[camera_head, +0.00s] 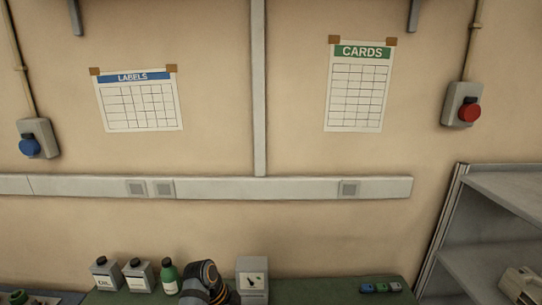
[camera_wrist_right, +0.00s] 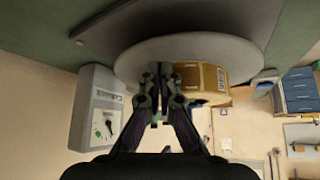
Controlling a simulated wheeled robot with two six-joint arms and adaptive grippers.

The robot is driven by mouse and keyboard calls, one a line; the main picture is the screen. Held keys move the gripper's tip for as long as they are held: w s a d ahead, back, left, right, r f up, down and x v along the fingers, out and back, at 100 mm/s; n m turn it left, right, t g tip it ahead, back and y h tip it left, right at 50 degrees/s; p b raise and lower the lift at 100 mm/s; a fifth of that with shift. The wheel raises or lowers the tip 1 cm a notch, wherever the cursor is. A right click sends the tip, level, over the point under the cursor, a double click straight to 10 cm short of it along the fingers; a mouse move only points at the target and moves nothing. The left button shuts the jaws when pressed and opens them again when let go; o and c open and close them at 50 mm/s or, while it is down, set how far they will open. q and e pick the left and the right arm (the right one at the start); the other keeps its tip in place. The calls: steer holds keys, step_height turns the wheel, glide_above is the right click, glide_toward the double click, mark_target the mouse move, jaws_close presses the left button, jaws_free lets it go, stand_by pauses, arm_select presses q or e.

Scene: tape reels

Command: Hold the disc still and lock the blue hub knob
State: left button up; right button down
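In the right wrist view a large flat grey disc (camera_wrist_right: 135,60) lies across the upper middle, with a tan roll bearing a white label (camera_wrist_right: 208,76) against it. My right gripper (camera_wrist_right: 159,70) is in front of the disc and beside the roll. Its fingertips come together; I see nothing clearly held between them and cannot tell whether they touch the disc. No blue hub knob shows in either view. My left gripper is not in view. A dark arm link of mine with orange bands shows at the bottom of the head view.
A grey box with a dial (camera_head: 252,280) stands on the green bench (camera_head: 315,291), also left in the wrist view (camera_wrist_right: 97,108). Bottles (camera_head: 168,277) stand at the left. Small coloured items (camera_head: 380,287) lie right. A grey shelf (camera_head: 500,187) is beyond. Wall boxes carry blue (camera_head: 29,147) and red (camera_head: 469,112) buttons.

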steer(key=shift+f, duration=0.75)
steer(key=shift+s+f, duration=0.1)
steer(key=shift+f, duration=0.05)
stand_by(0.7)
arm_select(q)
steer(key=shift+f, duration=2.7)
arm_select(e)
steer(key=shift+s+f, duration=0.1)
